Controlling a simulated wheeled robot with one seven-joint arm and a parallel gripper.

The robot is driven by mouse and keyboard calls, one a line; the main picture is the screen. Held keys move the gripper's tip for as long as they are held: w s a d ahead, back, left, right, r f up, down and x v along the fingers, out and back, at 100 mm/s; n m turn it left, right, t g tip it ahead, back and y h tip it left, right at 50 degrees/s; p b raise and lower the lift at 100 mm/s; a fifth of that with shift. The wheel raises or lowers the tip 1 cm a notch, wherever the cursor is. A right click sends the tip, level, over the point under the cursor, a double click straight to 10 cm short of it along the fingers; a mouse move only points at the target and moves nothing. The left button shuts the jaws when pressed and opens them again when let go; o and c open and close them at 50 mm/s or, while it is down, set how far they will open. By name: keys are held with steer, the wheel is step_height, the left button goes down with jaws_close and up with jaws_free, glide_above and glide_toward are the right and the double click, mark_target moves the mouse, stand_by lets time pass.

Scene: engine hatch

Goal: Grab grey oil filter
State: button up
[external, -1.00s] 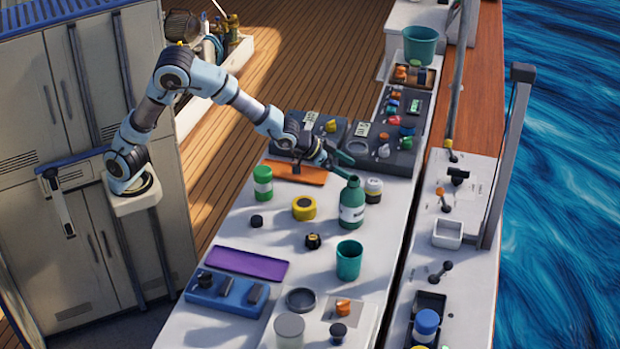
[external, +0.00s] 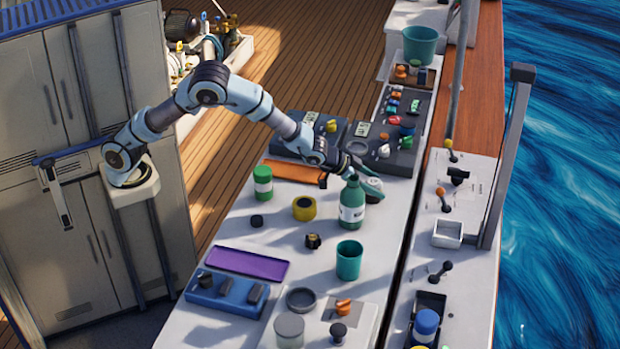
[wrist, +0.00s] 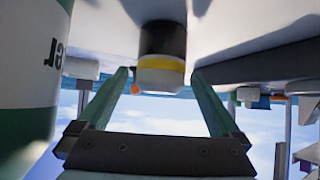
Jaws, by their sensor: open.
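My gripper (external: 364,176) is low over the bench beside the green bottle (external: 352,204). In the wrist view, which is upside down, its two green fingers (wrist: 158,80) are open. A short cylinder (wrist: 160,62) with a dark body, a yellow band and a pale grey end shows between and beyond the fingertips; it looks like the oil filter. I cannot tell whether the fingers touch it. In the external view this cylinder (external: 374,191) is partly hidden by my gripper. The bottle (wrist: 28,95) fills the left edge of the wrist view, close to one finger.
Another grey cylinder (external: 289,330) stands at the front. Dark trays (external: 397,160) lie behind my gripper. The bench around the small black-brass part (external: 313,241) is mostly clear.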

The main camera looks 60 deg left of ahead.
steer(key=shift+c, duration=0.2)
steer(key=c, duration=1.5)
jaws_close()
